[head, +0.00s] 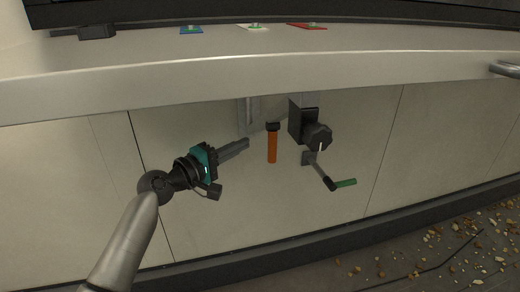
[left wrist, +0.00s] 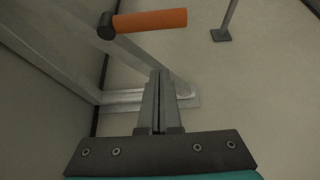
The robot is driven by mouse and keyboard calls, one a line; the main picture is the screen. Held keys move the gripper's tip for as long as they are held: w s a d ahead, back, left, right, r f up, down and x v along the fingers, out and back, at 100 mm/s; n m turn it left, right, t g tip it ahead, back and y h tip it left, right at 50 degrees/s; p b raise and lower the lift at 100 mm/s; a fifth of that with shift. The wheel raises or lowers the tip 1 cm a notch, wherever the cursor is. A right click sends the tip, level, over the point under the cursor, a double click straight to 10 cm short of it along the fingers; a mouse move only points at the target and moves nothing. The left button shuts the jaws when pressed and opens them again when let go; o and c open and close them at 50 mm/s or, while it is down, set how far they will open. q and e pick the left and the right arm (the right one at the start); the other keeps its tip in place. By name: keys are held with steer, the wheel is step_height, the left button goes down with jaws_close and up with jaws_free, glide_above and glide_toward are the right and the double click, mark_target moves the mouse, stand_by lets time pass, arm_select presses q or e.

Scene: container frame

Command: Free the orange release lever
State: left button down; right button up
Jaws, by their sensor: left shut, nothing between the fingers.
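The orange release lever (head: 272,146) hangs straight down from a dark mount below the counter edge, in the middle of the head view. In the left wrist view the lever (left wrist: 150,20) lies across the top, with its dark end at the left. My left gripper (head: 246,143) is shut and empty, a little to the left of the lever and apart from it in the head view. Its closed fingers (left wrist: 159,80) point toward the lever in the left wrist view. My right gripper is not in view.
Blue, white and red plates (head: 307,26) lie on top. Debris (head: 440,250) covers the floor at right.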

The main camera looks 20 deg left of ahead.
mark_target(272, 144)
arm_select(q)
steer(key=shift+w+d+b, duration=0.1)
steer(key=shift+w+d, duration=0.1)
steer(key=shift+d, duration=0.6)
steer(key=shift+w+d+b, duration=0.15)
steer(key=shift+w+d, duration=0.1)
steer(key=shift+d, duration=0.55)
steer(key=shift+w+d+b, duration=0.1)
steer(key=shift+w+d, duration=0.1)
steer(key=shift+d, duration=0.6)
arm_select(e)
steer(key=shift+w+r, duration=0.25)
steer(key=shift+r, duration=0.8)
